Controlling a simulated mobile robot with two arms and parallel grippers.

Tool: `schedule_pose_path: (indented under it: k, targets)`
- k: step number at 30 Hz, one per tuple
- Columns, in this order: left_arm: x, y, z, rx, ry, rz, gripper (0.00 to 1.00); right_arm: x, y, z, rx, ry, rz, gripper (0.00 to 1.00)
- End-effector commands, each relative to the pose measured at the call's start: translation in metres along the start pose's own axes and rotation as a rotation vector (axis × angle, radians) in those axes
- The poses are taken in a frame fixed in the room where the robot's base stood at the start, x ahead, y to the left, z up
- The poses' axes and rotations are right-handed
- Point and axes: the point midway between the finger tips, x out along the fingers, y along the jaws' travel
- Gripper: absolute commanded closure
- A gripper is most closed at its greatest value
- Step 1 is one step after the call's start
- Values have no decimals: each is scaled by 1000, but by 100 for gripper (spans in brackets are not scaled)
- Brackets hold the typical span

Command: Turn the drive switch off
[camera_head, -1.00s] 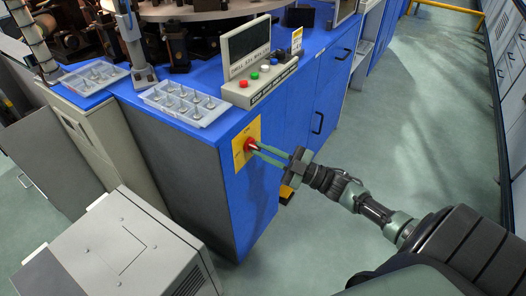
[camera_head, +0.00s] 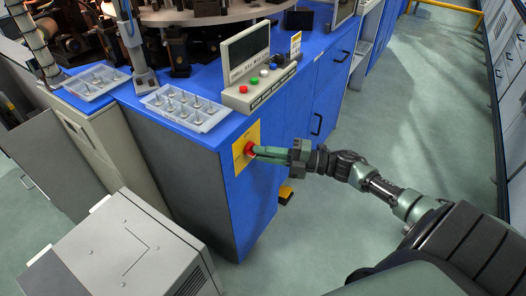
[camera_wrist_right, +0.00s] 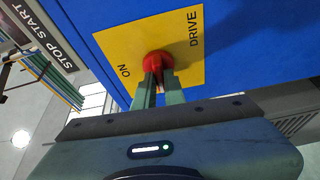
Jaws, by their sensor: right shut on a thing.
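The drive switch is a red knob (camera_head: 250,149) on a yellow plate (camera_head: 240,160) on the side of the blue cabinet. In the right wrist view the red knob (camera_wrist_right: 157,62) sits in the middle of the yellow plate (camera_wrist_right: 112,42), which reads ON and DRIVE. My right gripper (camera_head: 256,151) reaches in from the right with its green fingers at the knob. In the right wrist view my right gripper (camera_wrist_right: 159,80) is shut on the knob, and its fingertips cover the knob's lower part. My left gripper is not in view.
A control panel (camera_head: 237,98) with coloured buttons stands on the blue cabinet (camera_head: 208,135) above the switch. Clear trays (camera_head: 207,122) of small parts lie on top. A grey box (camera_head: 125,250) stands at the lower left. The floor on the right is clear.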

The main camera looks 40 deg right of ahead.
Motion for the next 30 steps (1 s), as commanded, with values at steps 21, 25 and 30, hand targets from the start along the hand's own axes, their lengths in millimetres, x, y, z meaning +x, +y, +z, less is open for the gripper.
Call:
schedule_pose_path:
  k: [21, 25, 30]
  targets:
    - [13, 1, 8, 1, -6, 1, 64, 0, -1, 0, -88, 0, -39, 100]
    - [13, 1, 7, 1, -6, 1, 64, 0, -1, 0, -88, 0, -39, 70]
    - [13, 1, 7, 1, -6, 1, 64, 0, 0, 0, -87, 0, -38, 67]
